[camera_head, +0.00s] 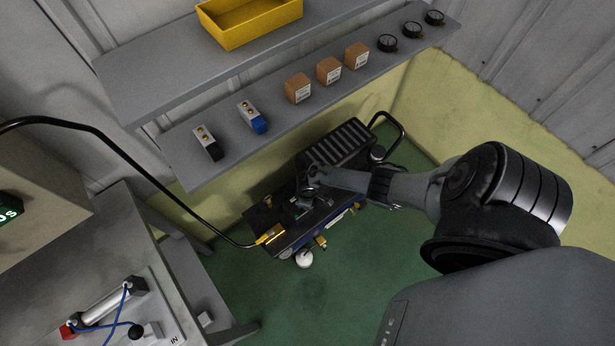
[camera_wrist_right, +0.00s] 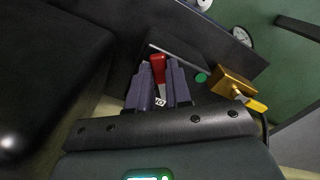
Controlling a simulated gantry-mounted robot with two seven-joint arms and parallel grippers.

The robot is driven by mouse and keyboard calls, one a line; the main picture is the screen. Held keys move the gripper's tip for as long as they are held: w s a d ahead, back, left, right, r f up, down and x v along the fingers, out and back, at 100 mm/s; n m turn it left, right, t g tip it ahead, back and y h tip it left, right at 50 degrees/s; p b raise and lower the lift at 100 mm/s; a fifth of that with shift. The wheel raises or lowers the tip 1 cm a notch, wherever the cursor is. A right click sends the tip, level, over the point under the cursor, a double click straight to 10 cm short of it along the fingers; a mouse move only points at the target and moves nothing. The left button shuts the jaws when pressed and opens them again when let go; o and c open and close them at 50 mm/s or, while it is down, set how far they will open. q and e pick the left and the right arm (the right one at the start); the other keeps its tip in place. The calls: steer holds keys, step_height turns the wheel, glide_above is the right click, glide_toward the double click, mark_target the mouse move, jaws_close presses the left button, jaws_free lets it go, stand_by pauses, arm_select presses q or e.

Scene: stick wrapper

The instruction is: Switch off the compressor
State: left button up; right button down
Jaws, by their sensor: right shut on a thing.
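The compressor (camera_head: 346,147) is a dark machine on the green floor below the shelves, with a black handle at its right end. My right arm reaches in from the right, and my right gripper (camera_head: 306,194) is over the compressor's top. In the right wrist view, the fingers of my right gripper (camera_wrist_right: 159,92) are shut on a red switch (camera_wrist_right: 158,66) on a dark panel. The switch's lower part is hidden between the fingers. A green round spot (camera_wrist_right: 201,77) sits beside it. My left gripper is not in view.
A brass fitting (camera_wrist_right: 232,84) and a gauge (camera_wrist_right: 242,37) are near the switch. A black hose (camera_head: 130,160) runs to a yellow connector (camera_head: 269,235) at the compressor. Shelves hold a yellow bin (camera_head: 235,34) and several brown boxes (camera_head: 329,71). A workbench stands at lower left.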

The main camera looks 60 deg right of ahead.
steer(key=a+m, duration=0.1)
steer(key=m, duration=0.1)
steer(key=m+p, duration=0.1)
steer(key=m, duration=0.1)
steer(key=shift+a+m+p, duration=0.3)
steer(key=shift+a, duration=0.1)
steer(key=shift+w+a+m+p, duration=0.1)
steer(key=shift+a+m+p, duration=0.1)
steer(key=shift+m, duration=0.5)
steer(key=shift+w+a+m+p, duration=0.1)
steer(key=shift+a+m+p, duration=0.1)
steer(key=shift+m, duration=0.5)
steer(key=c, duration=1)
jaws_free()
steer(key=shift+c, duration=0.2)
step_height(320, 180, up, 11)
steer(key=p, duration=0.7)
steer(key=shift+p, duration=0.4)
